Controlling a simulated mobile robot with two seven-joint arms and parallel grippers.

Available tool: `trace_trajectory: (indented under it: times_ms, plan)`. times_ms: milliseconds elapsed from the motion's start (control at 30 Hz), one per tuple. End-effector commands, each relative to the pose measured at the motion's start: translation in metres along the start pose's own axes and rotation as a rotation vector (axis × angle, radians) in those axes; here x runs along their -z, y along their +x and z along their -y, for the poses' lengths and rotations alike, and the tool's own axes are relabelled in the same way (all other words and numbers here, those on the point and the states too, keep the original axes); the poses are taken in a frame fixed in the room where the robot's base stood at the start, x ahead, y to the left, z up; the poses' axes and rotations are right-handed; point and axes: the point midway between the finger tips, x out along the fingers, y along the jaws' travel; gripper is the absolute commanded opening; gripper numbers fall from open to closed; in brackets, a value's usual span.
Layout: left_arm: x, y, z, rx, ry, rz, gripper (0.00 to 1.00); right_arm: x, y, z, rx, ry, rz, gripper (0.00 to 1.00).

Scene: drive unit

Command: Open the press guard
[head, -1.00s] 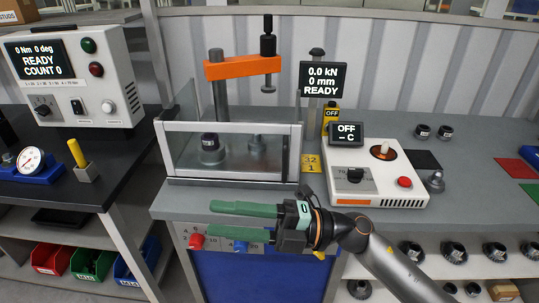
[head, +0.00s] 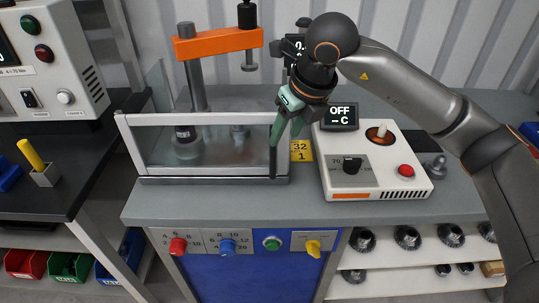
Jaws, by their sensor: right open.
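The press guard (head: 205,119) is a clear panel in a pale metal frame. It stands upright across the front of the press, in its lowered position. The press (head: 196,85) has a grey column and an orange arm behind the guard. My right gripper (head: 284,138) points down at the guard's right end, with its green fingers apart. One finger overlaps the guard's right frame edge in the picture; I cannot tell whether it touches. My left gripper is not in view.
A white heater unit (head: 375,165) with a red button stands close on the right, beside a yellow tag (head: 301,151). Red, blue, green and yellow controls sit on the bench front (head: 240,243). A black side bench with a grey-white control box (head: 55,60) is at the left.

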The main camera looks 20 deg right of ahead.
Motion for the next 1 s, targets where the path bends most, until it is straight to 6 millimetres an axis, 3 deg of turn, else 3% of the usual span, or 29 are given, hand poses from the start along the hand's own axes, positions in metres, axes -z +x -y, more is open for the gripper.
trace_trajectory:
  times_ms: [500, 700, 1000]
  plan:
    - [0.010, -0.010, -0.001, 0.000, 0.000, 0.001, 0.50, 0.001, 0.096, -0.002, -0.006, -0.001, -0.004, 0.50]
    - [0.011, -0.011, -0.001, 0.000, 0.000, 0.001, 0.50, 0.001, 0.111, -0.002, -0.005, -0.002, -0.002, 0.50]
    - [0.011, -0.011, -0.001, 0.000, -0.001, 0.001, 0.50, 0.001, 0.113, -0.002, -0.006, -0.002, -0.001, 0.48]
